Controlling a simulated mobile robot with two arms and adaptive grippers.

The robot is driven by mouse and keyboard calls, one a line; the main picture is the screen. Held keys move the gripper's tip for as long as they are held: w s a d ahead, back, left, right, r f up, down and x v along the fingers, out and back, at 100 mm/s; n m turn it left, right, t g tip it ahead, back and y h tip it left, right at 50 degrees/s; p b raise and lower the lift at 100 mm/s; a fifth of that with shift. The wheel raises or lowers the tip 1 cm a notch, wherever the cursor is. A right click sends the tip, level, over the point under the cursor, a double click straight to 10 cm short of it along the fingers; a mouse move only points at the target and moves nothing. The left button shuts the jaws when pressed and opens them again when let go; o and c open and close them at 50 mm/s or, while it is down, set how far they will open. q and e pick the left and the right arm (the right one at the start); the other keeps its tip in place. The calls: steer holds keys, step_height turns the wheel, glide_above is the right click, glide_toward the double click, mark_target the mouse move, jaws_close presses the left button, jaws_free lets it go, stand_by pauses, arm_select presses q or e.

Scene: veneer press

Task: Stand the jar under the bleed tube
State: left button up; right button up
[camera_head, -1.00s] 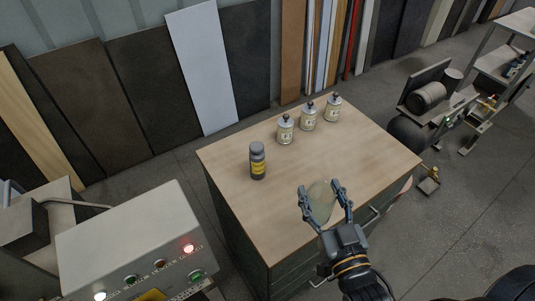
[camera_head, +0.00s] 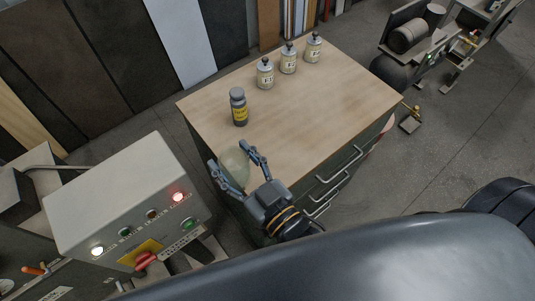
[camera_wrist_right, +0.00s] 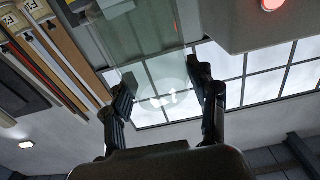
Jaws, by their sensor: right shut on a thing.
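My right gripper (camera_head: 231,156) is shut on a pale, see-through jar (camera_head: 234,170). It holds the jar off the near left edge of the wooden-topped cabinet, between the cabinet and the control box. In the right wrist view the clear jar (camera_wrist_right: 166,80) is between the two fingers and hard to make out against the bright windows. A brass fitting (camera_head: 415,109) stands above a small plate at the right, beyond the cabinet. I cannot tell for sure which part is the bleed tube. My left gripper is not in view.
The cabinet top (camera_head: 310,110) carries a dark bottle with a yellow label (camera_head: 239,107) and three pale labelled bottles (camera_head: 288,58). The control box (camera_head: 125,195) with lit lamps stands at left. A machine with a dark tank (camera_head: 388,72) is at right. Floor (camera_head: 450,150) is clear there.

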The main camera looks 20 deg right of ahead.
steer(key=w+d+f, duration=0.3)
steer(key=f, duration=0.1)
steer(key=w+d+f+p, duration=0.1)
steer(key=w+d+f, duration=0.2)
steer(key=f, duration=0.1)
steer(key=w+d+f+p, duration=0.1)
steer(key=w+d+f, duration=0.2)
steer(key=d+f, duration=0.1)
steer(key=shift+w, duration=0.1)
steer(key=shift+f, duration=0.15)
steer(key=shift+f, duration=0.2)
steer(key=o, duration=1.3)
steer(key=shift+c, duration=0.2)
